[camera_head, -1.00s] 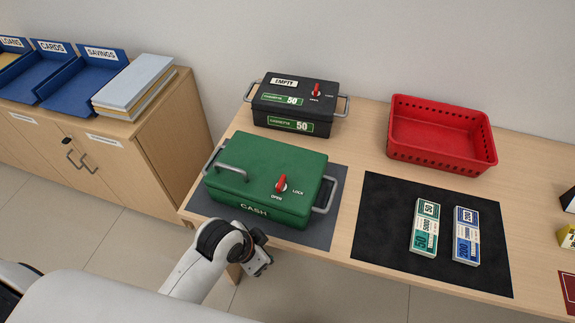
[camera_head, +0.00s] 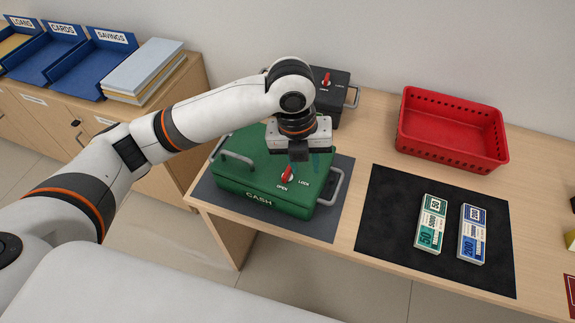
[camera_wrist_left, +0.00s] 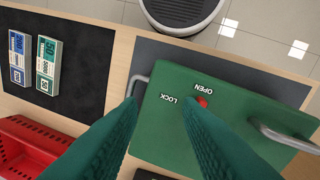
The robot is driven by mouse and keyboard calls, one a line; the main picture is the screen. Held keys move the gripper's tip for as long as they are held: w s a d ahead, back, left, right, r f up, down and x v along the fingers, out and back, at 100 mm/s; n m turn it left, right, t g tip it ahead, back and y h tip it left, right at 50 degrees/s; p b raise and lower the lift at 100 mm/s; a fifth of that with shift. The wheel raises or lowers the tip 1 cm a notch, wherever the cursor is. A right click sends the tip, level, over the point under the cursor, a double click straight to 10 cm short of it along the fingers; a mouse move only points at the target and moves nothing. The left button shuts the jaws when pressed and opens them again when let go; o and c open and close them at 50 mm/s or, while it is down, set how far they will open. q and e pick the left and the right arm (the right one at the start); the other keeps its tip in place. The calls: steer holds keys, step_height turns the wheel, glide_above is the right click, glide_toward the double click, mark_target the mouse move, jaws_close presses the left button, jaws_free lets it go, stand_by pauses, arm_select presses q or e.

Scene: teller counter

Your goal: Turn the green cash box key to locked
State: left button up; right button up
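The green cash box (camera_head: 255,180) stands shut on a grey mat at the counter's front left. Its red key (camera_head: 287,175) sits on the lid between the words OPEN and LOCK, its handle seeming to lean toward OPEN. My left gripper (camera_head: 299,156) hangs above the lid, just behind the key, pointing down. In the left wrist view its two green fingers (camera_wrist_left: 158,103) are apart with nothing between them. The key (camera_wrist_left: 203,102) shows there beside the right-hand finger's tip, partly hidden by it. My right gripper is not in view.
A black cassette box (camera_head: 335,95) stands behind, partly hidden by my arm. A red basket (camera_head: 450,135) is at the back right. Banknote bundles (camera_head: 431,222) lie on a black mat (camera_head: 390,235). The box's side handle (camera_head: 335,187) sticks out on the right.

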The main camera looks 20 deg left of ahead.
mark_target(287, 171)
arm_select(q)
steer(key=w+a+r+m+y, duration=0.2)
steer(key=a+r+m, duration=0.2)
steer(key=r, duration=0.1)
steer(key=shift+g, duration=0.3)
steer(key=f, duration=1.2)
steer(key=shift+w+a+f+p, duration=0.1)
steer(key=shift+w+a+p, duration=0.1)
steer(key=shift+p, duration=0.1)
steer(key=shift+c, duration=0.2)
jaws_close()
